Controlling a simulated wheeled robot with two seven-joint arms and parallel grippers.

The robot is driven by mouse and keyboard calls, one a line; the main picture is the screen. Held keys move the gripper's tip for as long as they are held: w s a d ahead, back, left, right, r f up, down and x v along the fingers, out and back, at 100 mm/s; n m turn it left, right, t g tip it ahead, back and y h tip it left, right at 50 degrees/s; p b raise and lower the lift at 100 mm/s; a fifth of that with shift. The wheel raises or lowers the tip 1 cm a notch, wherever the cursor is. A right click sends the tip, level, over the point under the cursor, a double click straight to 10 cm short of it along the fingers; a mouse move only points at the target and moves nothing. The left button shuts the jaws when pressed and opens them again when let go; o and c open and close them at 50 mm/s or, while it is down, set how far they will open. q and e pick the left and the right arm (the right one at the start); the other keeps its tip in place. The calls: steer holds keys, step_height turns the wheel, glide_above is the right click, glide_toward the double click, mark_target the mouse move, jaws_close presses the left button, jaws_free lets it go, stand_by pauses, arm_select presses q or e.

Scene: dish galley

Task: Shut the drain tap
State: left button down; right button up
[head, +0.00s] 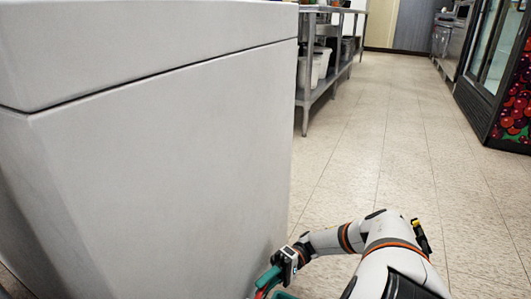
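My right gripper (272,286) is low at the bottom edge of the head view, beside the lower right edge of a large light grey unit (170,150). Its teal fingers are partly cut off by the picture's edge. A small red part (262,291) shows at the fingers; it may be the handle of the drain tap, but too little of it shows to be sure. I cannot tell whether the fingers are closed on it. No other part of a tap can be made out. My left gripper is not in view.
A metal shelf table (312,85) with white bins (321,62) stands behind the grey unit. A glass-door fridge (492,60) stands at the right. The tiled floor (400,130) between them is clear.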

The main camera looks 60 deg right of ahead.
steer(key=shift+d, duration=0.15)
steer(key=shift+d, duration=0.5)
steer(key=s+d+b, duration=0.2)
steer(key=d+b, duration=0.6)
steer(key=d, duration=0.2)
steer(key=shift+s+d, duration=0.2)
steer(key=shift+d, duration=0.1)
